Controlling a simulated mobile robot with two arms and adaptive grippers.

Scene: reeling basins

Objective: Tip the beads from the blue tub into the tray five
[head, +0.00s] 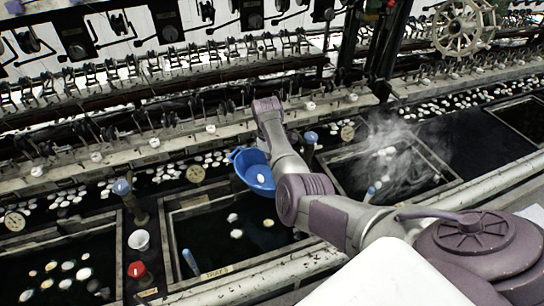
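A blue tub (245,160) is at the middle of the head view, over the back right part of a dark, water-filled tray (203,203). Its mouth faces partly toward me and a whitish bead (261,178) shows inside. I cannot tell whether it is tilted, held or resting. The tray's front label (217,272) starts with "TRAY"; its number is too small to read surely. A few pale pieces float in it. My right arm comes in from the right and its forearm passes just right of the tub, partly covering it. My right gripper's fingers are hidden. My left gripper is out of view.
Other trays with pale cocoons lie left and right; steam rises from the right one (392,165). A white cup (139,240), a red-topped knob (137,270) and blue-topped taps (122,187) stand on the dividers. Reeling machinery lines the back.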

